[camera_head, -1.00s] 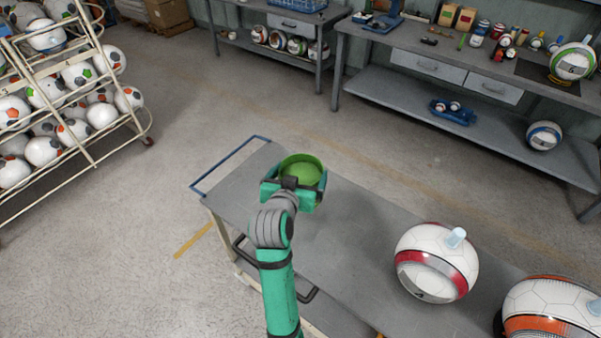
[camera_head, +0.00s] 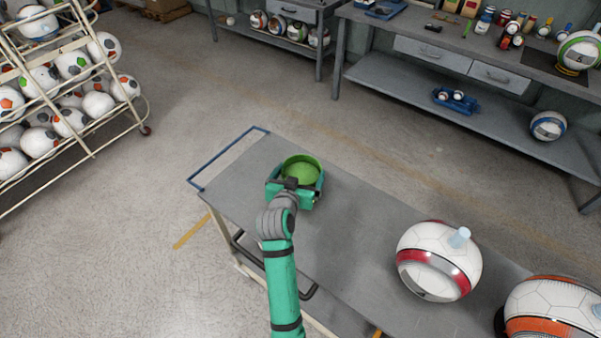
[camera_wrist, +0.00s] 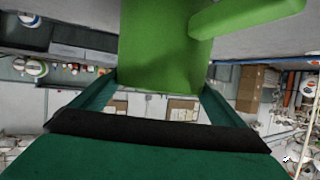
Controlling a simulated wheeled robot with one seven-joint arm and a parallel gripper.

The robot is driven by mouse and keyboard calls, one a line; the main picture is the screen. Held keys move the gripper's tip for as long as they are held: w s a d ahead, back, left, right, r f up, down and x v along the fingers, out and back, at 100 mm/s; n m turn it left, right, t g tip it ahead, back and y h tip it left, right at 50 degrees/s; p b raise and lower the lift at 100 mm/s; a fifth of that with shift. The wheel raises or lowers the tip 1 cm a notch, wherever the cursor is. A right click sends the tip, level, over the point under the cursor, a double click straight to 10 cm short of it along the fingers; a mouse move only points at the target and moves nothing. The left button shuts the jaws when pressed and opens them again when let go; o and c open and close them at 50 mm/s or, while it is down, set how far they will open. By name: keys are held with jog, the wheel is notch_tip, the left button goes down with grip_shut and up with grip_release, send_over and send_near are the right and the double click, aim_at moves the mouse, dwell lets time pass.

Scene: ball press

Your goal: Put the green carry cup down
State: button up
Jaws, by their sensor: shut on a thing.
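The green carry cup (camera_head: 301,170) is a round, open-topped cup at the far left part of the grey cart top (camera_head: 335,215). My gripper (camera_head: 297,185) is shut on the cup, with its fingers on either side. In the wrist view the cup (camera_wrist: 165,45) fills the upper middle, its green wall between my two fingers (camera_wrist: 160,90). I cannot tell whether the cup's base touches the cart top, as my gripper hides its near side.
A white and red ball (camera_head: 438,260) and a white and orange ball (camera_head: 553,310) sit on the cart's right part. A blue rail (camera_head: 228,158) edges its far left end. A ball rack (camera_head: 65,90) and a workbench (camera_head: 480,120) stand apart. The cart's middle is clear.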

jog(key=shift+a, duration=0.1)
jog(key=o, duration=1)
jog(key=shift+f, duration=0.1)
jog(key=shift+o, duration=0.5)
jog(key=shift+w, duration=0.15)
